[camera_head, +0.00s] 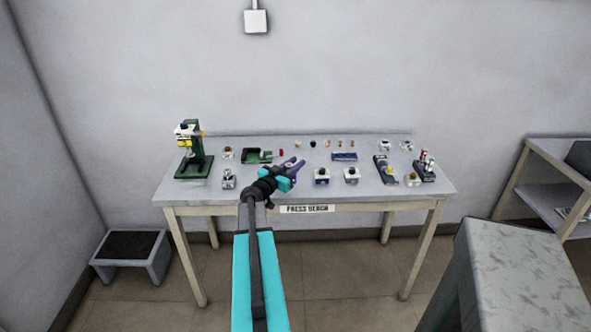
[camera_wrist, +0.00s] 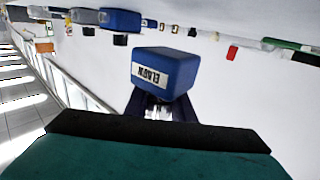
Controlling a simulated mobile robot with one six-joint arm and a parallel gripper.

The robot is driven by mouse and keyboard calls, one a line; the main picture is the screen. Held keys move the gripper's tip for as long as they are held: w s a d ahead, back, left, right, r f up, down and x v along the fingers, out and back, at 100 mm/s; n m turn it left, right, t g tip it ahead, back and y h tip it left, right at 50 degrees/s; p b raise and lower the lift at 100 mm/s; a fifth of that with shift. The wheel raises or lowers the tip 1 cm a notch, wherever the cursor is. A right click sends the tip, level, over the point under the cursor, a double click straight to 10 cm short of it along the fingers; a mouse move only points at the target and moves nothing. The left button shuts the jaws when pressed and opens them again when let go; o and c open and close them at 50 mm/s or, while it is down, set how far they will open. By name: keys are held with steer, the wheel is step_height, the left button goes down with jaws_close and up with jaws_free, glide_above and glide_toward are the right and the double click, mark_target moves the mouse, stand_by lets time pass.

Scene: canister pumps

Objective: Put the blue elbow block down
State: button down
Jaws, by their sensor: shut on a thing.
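The blue elbow block (camera_wrist: 165,72) fills the middle of the wrist view, with a white label reading "ELBOW", upside down there. My gripper (camera_wrist: 162,106) is shut on it, with the dark fingers at its near side. In the head view my gripper (camera_head: 298,165) is over the front middle of the press bench (camera_head: 275,197). The block is hard to make out there against the dark fingers. In the wrist view the block seems clear of the pale bench top, but its exact height cannot be told.
A green press (camera_head: 194,150) stands at the bench's left end. A green fixture (camera_head: 257,157) is left of my gripper. A blue tray (camera_head: 344,157) and two white-and-dark blocks (camera_head: 321,176) are to the right. Bare bench top shows between these things.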

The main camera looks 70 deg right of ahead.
steer(key=shift+w+d, duration=0.2)
steer(key=shift+d, duration=0.45)
steer(key=shift+d+f+p, duration=0.15)
steer(key=shift+p, duration=0.2)
steer(key=shift+f, duration=0.6)
steer(key=shift+f+b, duration=0.55)
steer(key=shift+f, duration=0.35)
steer(key=shift+f+b, duration=0.15)
steer(key=shift+b, duration=0.25)
steer(key=c, duration=1.5)
jaws_free()
steer(key=shift+p, duration=1.75)
